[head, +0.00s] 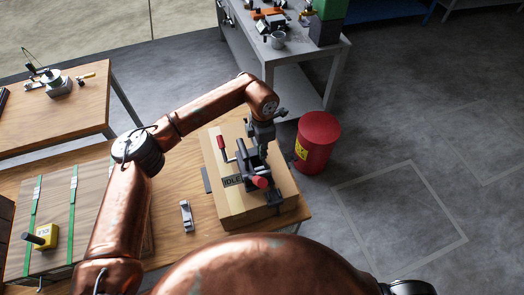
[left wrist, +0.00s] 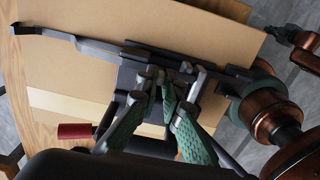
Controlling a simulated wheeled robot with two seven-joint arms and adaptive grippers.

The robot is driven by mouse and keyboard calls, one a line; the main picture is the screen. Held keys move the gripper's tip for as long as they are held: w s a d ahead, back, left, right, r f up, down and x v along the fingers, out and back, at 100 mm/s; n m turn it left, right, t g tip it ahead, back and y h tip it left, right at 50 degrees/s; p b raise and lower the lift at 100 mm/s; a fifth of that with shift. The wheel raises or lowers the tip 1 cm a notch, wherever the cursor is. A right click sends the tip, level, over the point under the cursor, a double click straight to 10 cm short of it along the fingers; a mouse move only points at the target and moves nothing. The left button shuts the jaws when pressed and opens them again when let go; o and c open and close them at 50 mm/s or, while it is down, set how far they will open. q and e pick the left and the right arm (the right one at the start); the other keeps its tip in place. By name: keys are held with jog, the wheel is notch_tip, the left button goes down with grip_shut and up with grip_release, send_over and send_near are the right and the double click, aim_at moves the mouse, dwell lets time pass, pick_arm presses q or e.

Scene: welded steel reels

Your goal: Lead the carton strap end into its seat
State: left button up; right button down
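A brown carton (head: 245,205) stands on the wooden bench, with a dark strapping tool (head: 250,165) on top. The tool has red-ended handles (head: 221,143) and a plate reading "IDLE" (head: 232,181). My left gripper (head: 262,133) reaches down at the tool's far side. In the left wrist view its two green-padded fingers (left wrist: 165,105) point at dark tool parts over the carton (left wrist: 80,75). Whether the fingers close on anything is unclear. I cannot make out the strap end or its seat for certain.
A red drum (head: 318,140) stands on the floor right of the carton. A grey clamp-like tool (head: 186,216) lies on the bench. Another workbench (head: 320,65) stands behind.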

pick_arm(q)
jog(key=shift+o, duration=1.3)
jog(key=shift+r, duration=0.4)
jog(key=shift+r+p, duration=0.7)
jog(key=shift+r, duration=0.65)
jog(key=o, duration=0.5)
jog(key=shift+o, duration=0.2)
jog(key=o, duration=0.4)
jog(key=shift+o, duration=0.3)
